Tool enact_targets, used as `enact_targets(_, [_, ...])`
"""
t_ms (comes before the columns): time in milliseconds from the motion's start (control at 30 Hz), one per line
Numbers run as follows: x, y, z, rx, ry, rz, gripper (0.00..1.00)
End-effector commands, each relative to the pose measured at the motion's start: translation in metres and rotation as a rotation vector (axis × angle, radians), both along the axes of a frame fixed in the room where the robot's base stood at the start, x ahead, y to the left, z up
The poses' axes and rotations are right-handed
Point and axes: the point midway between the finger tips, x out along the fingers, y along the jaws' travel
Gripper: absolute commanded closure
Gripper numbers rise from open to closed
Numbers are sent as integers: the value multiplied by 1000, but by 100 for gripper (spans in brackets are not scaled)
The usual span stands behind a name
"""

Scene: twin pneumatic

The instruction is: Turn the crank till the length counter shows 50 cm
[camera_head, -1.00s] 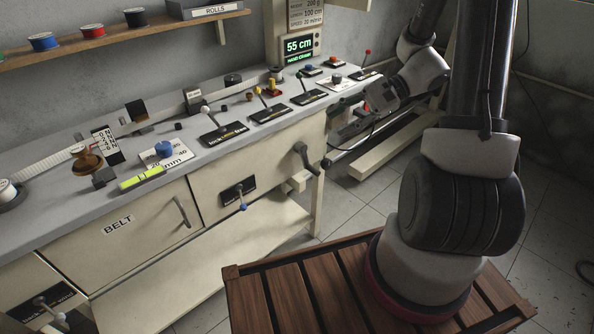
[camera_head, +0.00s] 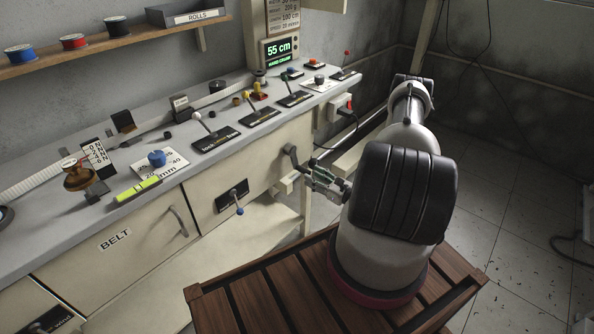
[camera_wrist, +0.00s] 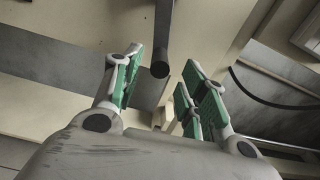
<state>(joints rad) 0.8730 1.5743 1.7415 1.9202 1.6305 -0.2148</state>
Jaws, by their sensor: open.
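The length counter (camera_head: 281,49) on the post at the back of the bench shows 55 cm in green, with smaller green letters below. The dark crank (camera_head: 291,155) is on the bench's front panel near its right end. My gripper (camera_head: 316,175) is just to the right of the crank handle, in front of the panel. In the wrist view my open gripper (camera_wrist: 165,70) has its green-padded fingers spread, and the dark crank handle (camera_wrist: 161,45) ends between the fingertips, with visible gaps on both sides. Whether it reaches in between the pads is hard to tell.
A small blue-knobbed lever (camera_head: 239,211) sits on the panel left of the crank. Several levers on black plates line the bench top (camera_head: 180,130).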

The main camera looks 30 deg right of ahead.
Motion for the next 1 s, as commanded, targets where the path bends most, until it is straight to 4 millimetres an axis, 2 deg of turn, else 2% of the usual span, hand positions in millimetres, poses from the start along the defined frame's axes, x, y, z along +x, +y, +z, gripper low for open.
enact_targets(200, [35,14,1,-3,-2,6,58])
enact_targets(400, [59,23,1,-2,-1,6,58])
enact_targets(767, [66,25,1,-2,-1,5,58])
enact_targets(1000, [66,25,1,-1,-1,4,100])
